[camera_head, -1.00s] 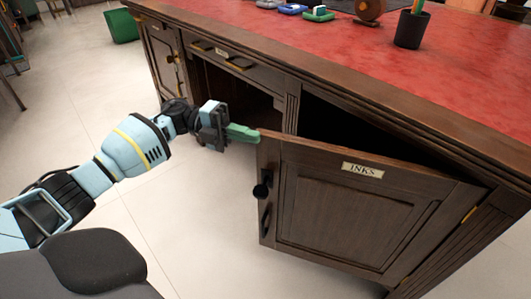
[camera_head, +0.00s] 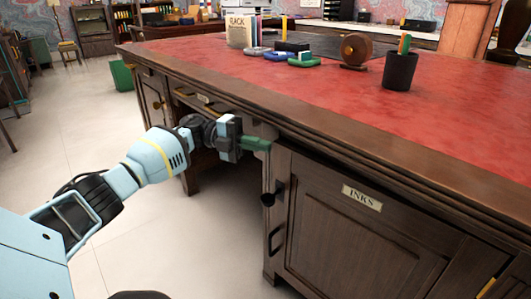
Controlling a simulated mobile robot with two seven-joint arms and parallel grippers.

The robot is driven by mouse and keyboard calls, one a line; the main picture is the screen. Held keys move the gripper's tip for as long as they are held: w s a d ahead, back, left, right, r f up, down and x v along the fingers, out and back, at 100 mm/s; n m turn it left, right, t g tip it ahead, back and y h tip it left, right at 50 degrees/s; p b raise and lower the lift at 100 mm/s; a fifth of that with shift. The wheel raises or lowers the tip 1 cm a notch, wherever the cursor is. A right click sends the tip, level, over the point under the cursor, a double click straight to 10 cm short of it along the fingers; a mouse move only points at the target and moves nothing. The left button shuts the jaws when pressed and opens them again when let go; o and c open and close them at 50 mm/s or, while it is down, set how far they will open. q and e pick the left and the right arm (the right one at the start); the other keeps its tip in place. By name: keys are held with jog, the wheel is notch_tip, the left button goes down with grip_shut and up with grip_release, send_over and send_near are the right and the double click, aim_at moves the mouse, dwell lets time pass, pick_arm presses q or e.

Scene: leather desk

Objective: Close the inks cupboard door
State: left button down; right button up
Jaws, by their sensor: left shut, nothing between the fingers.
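The inks cupboard door (camera_head: 345,228) is a dark wooden panel with an INKS label (camera_head: 362,198). It sits at the right of the desk front and is closed or very nearly so; I cannot tell whether it is flush. My right gripper is not in view.
The red leather desk top (camera_head: 300,100) overhangs the door. A black pen cup (camera_head: 399,71), a wooden roller (camera_head: 355,50) and stamp pads stand on it. A drawer (camera_head: 205,103) and an open kneehole lie left of the door. The floor at left is clear.

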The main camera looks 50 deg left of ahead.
pick_arm(q)
jog(key=shift+w, duration=0.3)
jog(key=shift+a, duration=0.15)
jog(key=v, duration=0.7)
jog(key=shift+s+a, duration=0.25)
dwell(0.4)
